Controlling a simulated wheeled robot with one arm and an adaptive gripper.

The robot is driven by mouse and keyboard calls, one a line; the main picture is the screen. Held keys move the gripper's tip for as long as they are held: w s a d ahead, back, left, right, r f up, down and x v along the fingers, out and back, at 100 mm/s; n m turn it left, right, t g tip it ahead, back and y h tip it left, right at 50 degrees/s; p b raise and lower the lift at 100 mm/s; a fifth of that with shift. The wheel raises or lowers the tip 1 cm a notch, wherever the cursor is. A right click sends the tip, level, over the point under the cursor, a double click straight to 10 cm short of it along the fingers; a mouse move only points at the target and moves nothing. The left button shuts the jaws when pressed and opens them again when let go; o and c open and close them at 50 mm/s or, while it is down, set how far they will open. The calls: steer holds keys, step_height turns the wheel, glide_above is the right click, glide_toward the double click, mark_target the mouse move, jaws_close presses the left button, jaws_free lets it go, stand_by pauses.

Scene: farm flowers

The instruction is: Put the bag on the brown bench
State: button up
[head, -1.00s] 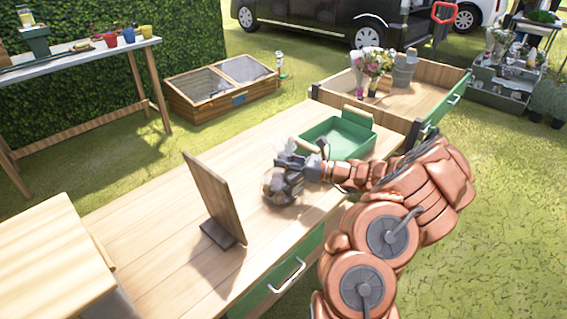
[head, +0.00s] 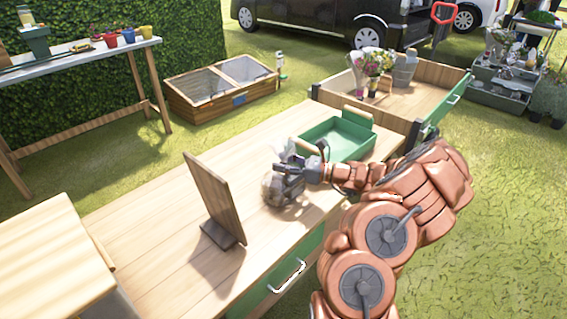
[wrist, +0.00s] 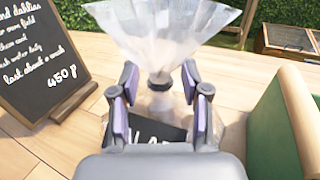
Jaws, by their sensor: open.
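The bag (wrist: 160,38) is clear plastic, gathered at a narrow neck with a flared top. It also shows in the head view (head: 275,192), partly hidden by my gripper, on the wooden worktop (head: 155,255). A dark label with pale letters shows low on it. My gripper (wrist: 160,88) is open, with one finger on each side of the bag's neck; a gap shows on both sides. In the head view my gripper (head: 288,176) is at the bag. Which surface is the brown bench is unclear; a bare wooden bench top (head: 50,260) is at the lower left.
A chalkboard sign (wrist: 38,55) stands left of the bag; its wooden back (head: 215,200) shows in the head view. A green tray (head: 335,138) with wooden handles lies behind my gripper. A wooden tray bench (head: 415,95) with flowers stands farther right. The worktop's near left is clear.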

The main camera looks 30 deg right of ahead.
steer(key=v, duration=1.2)
steer(key=shift+p, duration=0.35)
steer(key=shift+a, duration=0.15)
